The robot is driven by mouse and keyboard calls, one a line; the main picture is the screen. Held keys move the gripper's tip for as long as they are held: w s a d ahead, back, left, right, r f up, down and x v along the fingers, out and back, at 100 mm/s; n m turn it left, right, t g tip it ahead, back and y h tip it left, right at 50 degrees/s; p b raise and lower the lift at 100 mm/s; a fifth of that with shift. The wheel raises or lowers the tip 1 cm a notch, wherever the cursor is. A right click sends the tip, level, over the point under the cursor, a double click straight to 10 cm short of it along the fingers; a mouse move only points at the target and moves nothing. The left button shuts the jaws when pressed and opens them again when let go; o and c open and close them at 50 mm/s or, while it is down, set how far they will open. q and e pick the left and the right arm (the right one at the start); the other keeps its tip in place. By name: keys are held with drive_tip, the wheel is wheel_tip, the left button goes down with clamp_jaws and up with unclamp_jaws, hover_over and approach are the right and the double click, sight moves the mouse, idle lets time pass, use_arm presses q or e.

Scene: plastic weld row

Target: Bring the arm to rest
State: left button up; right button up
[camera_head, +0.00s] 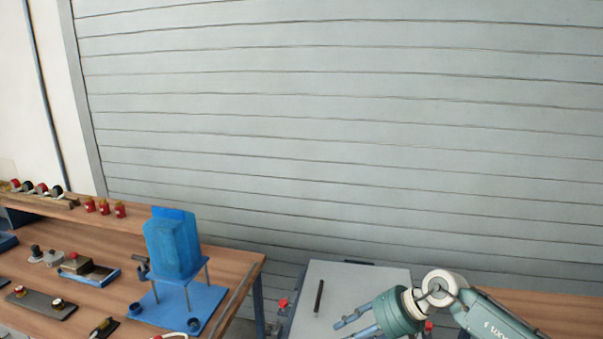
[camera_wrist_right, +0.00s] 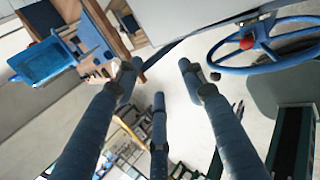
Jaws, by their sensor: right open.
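My right arm comes in from the lower right in the head view. Its teal gripper (camera_head: 358,323) is beside and in front of a grey-topped stand, with its fingers pointing left. In the right wrist view the fingers of the right gripper (camera_wrist_right: 160,90) are spread apart, with nothing between them but the pale floor farther off. The gripper is open and empty. My left gripper is in neither view.
A wooden bench (camera_head: 232,262) at left carries a blue machine (camera_head: 173,245) and several small fixtures. The grey-topped stand (camera_head: 345,285) bears a dark rod (camera_head: 319,296). A blue handwheel (camera_wrist_right: 225,52) shows in the wrist view. A slatted grey shutter (camera_head: 350,130) fills the back.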

drive_tip(key=s+a+r+m+t+y, duration=0.15)
drive_tip(key=a+r+y, duration=0.4)
drive_tip(key=a, duration=0.65)
wheel_tip(320, 180, up, 9)
drive_tip(key=a+m+t+y, duration=0.2)
drive_tip(key=m+t, duration=0.3)
drive_tip(key=t, duration=0.2)
drive_tip(key=d+f+m+t+h, duration=0.4)
drive_tip(key=d+m+t+h, duration=0.3)
drive_tip(key=d+m+h, duration=0.8)
drive_tip(key=s+d+f+m+g+h, duration=0.1)
drive_tip(key=s+d+f+m+g, duration=0.5)
drive_tip(key=f, duration=0.4)
drive_tip(key=s+d+f+m+g, duration=0.2)
drive_tip(key=s+f+g, duration=0.3)
drive_tip(key=s, duration=0.9)
drive_tip(key=s+d+f+m+g, duration=0.15)
drive_tip(key=s+f+g, duration=0.4)
drive_tip(key=s, duration=0.85)
wheel_tip(320, 180, down, 29)
drive_tip(key=s, duration=0.2)
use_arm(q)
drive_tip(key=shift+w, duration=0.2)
use_arm(e)
drive_tip(key=s+d+f, duration=0.2)
drive_tip(key=s+f, duration=1.3)
drive_tip(key=s, duration=0.1)
drive_tip(key=shift+s+d+f+g, duration=0.25)
drive_tip(key=shift+d+g, duration=0.05)
drive_tip(key=shift+g, duration=0.1)
